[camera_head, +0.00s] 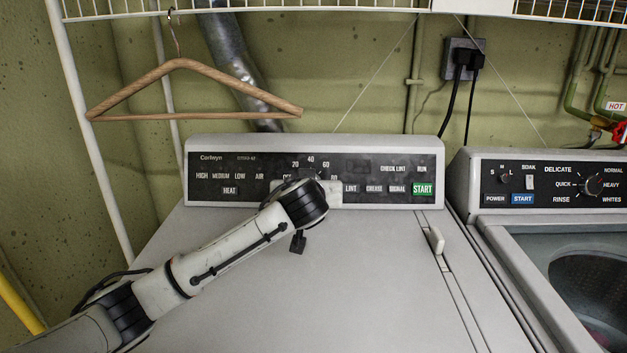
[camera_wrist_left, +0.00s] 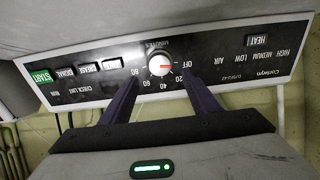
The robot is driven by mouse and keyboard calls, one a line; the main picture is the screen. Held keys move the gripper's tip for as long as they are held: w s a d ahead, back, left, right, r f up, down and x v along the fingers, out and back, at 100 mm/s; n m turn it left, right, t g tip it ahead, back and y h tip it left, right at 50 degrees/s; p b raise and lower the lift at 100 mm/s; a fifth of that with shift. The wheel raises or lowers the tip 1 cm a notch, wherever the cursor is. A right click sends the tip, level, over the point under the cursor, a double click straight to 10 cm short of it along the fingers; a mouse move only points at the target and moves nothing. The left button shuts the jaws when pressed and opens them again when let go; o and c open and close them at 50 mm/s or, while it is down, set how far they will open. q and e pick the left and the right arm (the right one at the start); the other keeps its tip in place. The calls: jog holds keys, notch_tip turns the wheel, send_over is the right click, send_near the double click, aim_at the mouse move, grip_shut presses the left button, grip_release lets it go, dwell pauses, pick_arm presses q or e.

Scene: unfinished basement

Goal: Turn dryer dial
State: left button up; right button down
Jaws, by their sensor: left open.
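The dryer (camera_head: 330,270) has a black control panel (camera_head: 258,166) along its back with a minutes scale. In the left wrist view the dryer dial (camera_wrist_left: 160,64) is a round white knob with a red-orange pointer line towards the OFF side. My left gripper (camera_wrist_left: 158,78) is open, with one dark finger on each side of the dial. I cannot tell whether the fingers touch it. In the head view my left wrist covers the dial and the fingers. My right gripper is in neither view.
A washer (camera_head: 487,240) with its own dial (camera_head: 593,185) and an open tub stands at the right. A wooden hanger (camera_head: 195,116) hangs from a wire shelf (camera_head: 300,12) above the dryer. The dryer top right of my arm is clear.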

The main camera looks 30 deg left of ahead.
pick_arm(q)
jog(key=x, duration=0.7)
jog(key=shift+w+f, duration=0.2)
jog(key=shift+w, duration=0.1)
jog(key=shift+c, duration=0.4)
jog(key=shift+a, duration=0.1)
jog(key=c, duration=1)
